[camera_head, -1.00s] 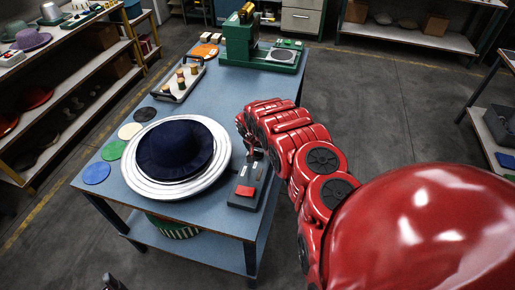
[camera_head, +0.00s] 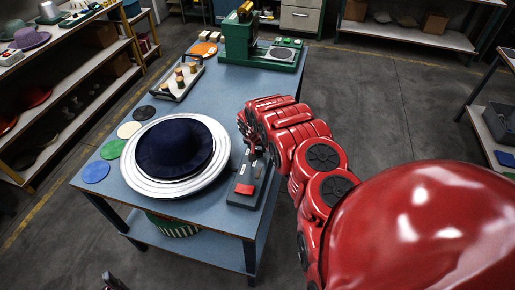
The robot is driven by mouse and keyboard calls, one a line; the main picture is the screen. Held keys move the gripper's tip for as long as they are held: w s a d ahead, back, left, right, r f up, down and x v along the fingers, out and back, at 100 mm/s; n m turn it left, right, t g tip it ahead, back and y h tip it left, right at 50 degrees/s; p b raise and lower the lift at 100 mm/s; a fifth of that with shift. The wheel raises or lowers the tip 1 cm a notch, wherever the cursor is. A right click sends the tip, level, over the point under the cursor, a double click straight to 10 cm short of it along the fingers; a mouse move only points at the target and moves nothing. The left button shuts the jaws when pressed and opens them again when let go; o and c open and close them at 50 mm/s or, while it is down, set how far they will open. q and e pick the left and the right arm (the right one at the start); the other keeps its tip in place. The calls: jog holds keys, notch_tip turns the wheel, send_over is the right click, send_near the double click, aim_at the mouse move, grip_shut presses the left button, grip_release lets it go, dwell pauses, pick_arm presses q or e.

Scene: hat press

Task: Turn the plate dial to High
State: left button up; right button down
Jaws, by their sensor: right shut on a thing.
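A dark control box (camera_head: 241,199) with a red button (camera_head: 244,189) lies on the blue table, right of the round white plate (camera_head: 205,180). A navy hat (camera_head: 175,148) sits on the plate. My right gripper (camera_head: 252,157) is at the far part of the control box, shut on what I take to be the plate dial. The dial and its marks are hidden by the gripper or too small to read. A small dark tip at the bottom edge looks like part of my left gripper (camera_head: 113,282); its fingers cannot be made out.
Several coloured discs (camera_head: 96,172) lie along the table's left edge. A tray (camera_head: 178,84) with wooden-topped pieces and a green press (camera_head: 240,40) stand at the back. Shelves with hats line the left. The blue table (camera_head: 215,105) is clear between tray and plate.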

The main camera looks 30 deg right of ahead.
jog(key=shift+d+r+n, duration=0.1)
jog(key=shift+n, duration=0.5)
jog(key=shift+n+t+y+p, duration=0.3)
jog(key=shift+n, duration=0.1)
jog(key=n+p, duration=0.1)
jog(key=n+y+p, duration=0.1)
jog(key=shift+s+d+r+n, duration=0.1)
jog(key=shift+s+n, duration=0.05)
jog(key=shift+n, duration=0.15)
jog(key=shift+n+t+y+p, duration=0.3)
jog(key=shift+n+p, duration=0.35)
jog(key=shift+n, duration=0.25)
jog(key=shift+d+f+n+y, duration=0.1)
jog(key=shift+f+n+y, duration=0.25)
jog(key=shift+n, duration=1.05)
jog(key=shift+n+y+b, duration=0.35)
jog(key=shift+n+b, duration=0.05)
jog(key=shift+b, duration=0.25)
jog(key=n+y+b, duration=0.1)
jog(key=n+b, duration=0.2)
jog(key=b, duration=0.4)
jog(key=n+y+b, duration=0.1)
jog(key=n+b, duration=0.2)
jog(key=b, duration=0.5)
jog(key=shift+d+f+n+g, duration=0.1)
jog(key=shift+f+n+g, duration=0.05)
jog(key=shift+n+g, duration=0.2)
jog(key=shift+r+n+g+y+b, duration=0.2)
jog(key=shift+n+g+y+b, duration=0.1)
jog(key=shift+b, duration=0.6)
